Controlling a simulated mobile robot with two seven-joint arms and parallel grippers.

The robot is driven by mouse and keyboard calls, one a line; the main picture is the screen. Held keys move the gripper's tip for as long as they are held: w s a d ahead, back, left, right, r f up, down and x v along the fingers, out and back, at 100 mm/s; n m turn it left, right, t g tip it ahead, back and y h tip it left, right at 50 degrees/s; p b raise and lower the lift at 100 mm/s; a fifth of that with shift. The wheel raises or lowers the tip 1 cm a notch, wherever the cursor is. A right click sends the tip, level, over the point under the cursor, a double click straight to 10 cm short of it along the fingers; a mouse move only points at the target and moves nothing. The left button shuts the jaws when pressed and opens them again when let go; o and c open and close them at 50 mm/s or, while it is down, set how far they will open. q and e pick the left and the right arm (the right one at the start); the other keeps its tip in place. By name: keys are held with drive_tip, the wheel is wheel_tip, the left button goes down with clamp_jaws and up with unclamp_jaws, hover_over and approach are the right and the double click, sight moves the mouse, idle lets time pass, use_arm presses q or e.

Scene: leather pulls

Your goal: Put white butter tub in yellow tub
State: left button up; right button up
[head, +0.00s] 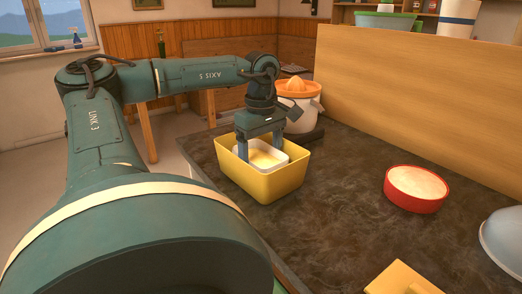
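The yellow tub (265,186) stands upright on the dark counter, left of the middle. The white butter tub (270,166), with pale yellow butter in it, sits within the yellow tub's walls. Its underside is hidden, so I cannot tell whether it rests on the bottom. My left gripper (262,151) points down into the yellow tub. Its fingers are spread apart at the white butter tub; whether they press on it is unclear. My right gripper is not in view.
A white and orange juicer (299,108) stands close behind the yellow tub. A red round dish (416,190) is to the right, with a grey-blue rounded object (504,242) at the right edge. A yellow block (400,280) is at the front. The counter between is clear.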

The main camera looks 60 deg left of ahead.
use_arm(q)
drive_tip(key=shift+f, duration=0.45)
drive_tip(key=shift+f, duration=0.15)
drive_tip(key=o, duration=0.7)
drive_tip(key=shift+f, duration=0.15)
drive_tip(key=shift+o, duration=1)
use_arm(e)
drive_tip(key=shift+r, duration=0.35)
